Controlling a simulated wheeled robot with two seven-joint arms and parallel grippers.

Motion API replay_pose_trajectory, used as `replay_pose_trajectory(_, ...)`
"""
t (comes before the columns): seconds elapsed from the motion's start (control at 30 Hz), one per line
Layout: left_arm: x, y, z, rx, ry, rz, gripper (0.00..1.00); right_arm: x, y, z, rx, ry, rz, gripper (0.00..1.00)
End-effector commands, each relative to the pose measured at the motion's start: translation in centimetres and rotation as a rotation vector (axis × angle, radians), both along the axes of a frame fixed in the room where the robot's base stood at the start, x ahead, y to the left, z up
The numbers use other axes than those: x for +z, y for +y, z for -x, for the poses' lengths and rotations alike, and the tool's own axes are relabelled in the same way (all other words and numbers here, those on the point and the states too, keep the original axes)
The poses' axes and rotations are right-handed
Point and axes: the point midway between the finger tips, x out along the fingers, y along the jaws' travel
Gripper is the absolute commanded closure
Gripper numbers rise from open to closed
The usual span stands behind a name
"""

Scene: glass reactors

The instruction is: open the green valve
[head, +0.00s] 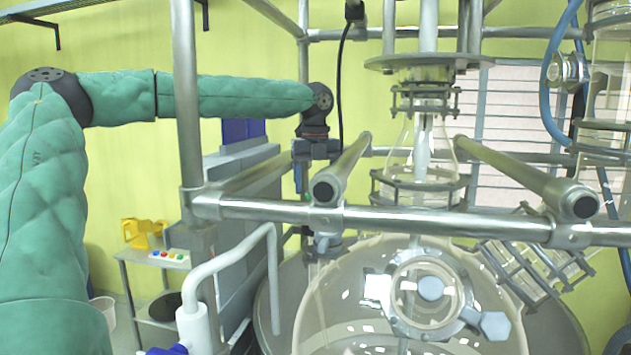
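My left arm, in a padded green sleeve, comes in from the left and reaches behind the metal frame. My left gripper (313,180) hangs down from its dark wrist, beyond the front rail and left of the glass neck. Its fingertips are small and partly hidden by the rail's end, so I cannot tell whether it is open or shut, or whether it holds anything. A metal and glass fitting (326,242) sits below it, behind the front rail. My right gripper is not in view.
A large glass reactor vessel (335,300) fills the lower middle. A steel front rail (400,217) and upright post (187,100) stand before it. A white bent pipe (235,257) with a blue handle (165,350) is at lower left. A yellow object (143,233) stands behind.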

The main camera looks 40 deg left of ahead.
Motion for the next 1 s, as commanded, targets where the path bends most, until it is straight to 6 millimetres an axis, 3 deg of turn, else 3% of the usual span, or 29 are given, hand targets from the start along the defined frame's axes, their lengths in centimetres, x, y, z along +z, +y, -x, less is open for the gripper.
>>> replay_pose_trajectory(0.2,-1.3,0.0,0.0,0.001,0.001,-0.001,0.33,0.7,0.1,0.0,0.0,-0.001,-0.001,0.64)
replay_pose_trajectory(0.47,-1.4,0.0,0.0,0.001,-0.001,-0.001,0.33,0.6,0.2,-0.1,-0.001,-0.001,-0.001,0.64)
replay_pose_trajectory(0.7,-1.4,0.0,0.0,0.001,-0.001,-0.001,0.78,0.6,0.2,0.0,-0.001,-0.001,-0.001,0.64)
replay_pose_trajectory(1.0,-1.4,0.0,0.0,0.032,-0.001,-0.001,0.78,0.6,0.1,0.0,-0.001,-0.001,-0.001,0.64)
